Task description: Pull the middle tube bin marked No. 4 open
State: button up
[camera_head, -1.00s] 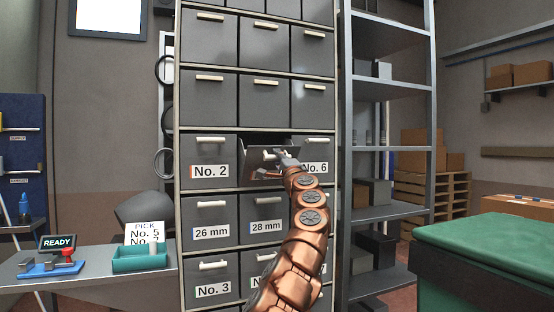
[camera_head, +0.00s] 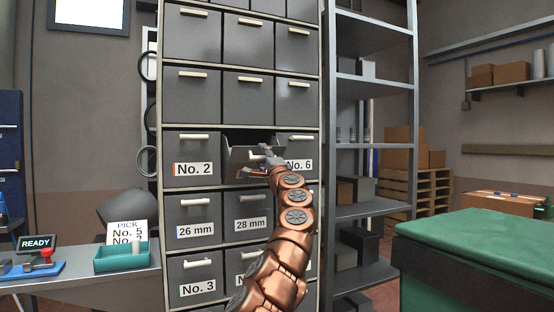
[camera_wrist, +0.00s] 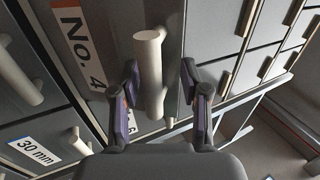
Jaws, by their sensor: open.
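The middle bin (camera_head: 238,156) between No. 2 and No. 6 stands tilted out at its top, with a dark gap above its front. Its label is hidden by my arm in the head view. In the wrist view the No. 4 label (camera_wrist: 82,48) is plain on its grey front, beside a white bar handle (camera_wrist: 149,60). My gripper (camera_head: 268,158) is at this bin's front. In the wrist view my gripper (camera_wrist: 161,88) is open, with one finger on each side of the handle. Whether either finger touches it I cannot tell.
Bin No. 2 (camera_head: 192,158) and bin No. 6 (camera_head: 299,152) are shut on either side. The 28 mm bin (camera_head: 247,216) is below. A metal shelf rack (camera_head: 370,86) stands right of the cabinet. A green-topped bench (camera_head: 480,240) is at right, and a small table (camera_head: 90,278) at left.

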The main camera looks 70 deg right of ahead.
jog(key=s+a, duration=0.8)
jog(key=s, duration=0.1)
dwell(2.4)
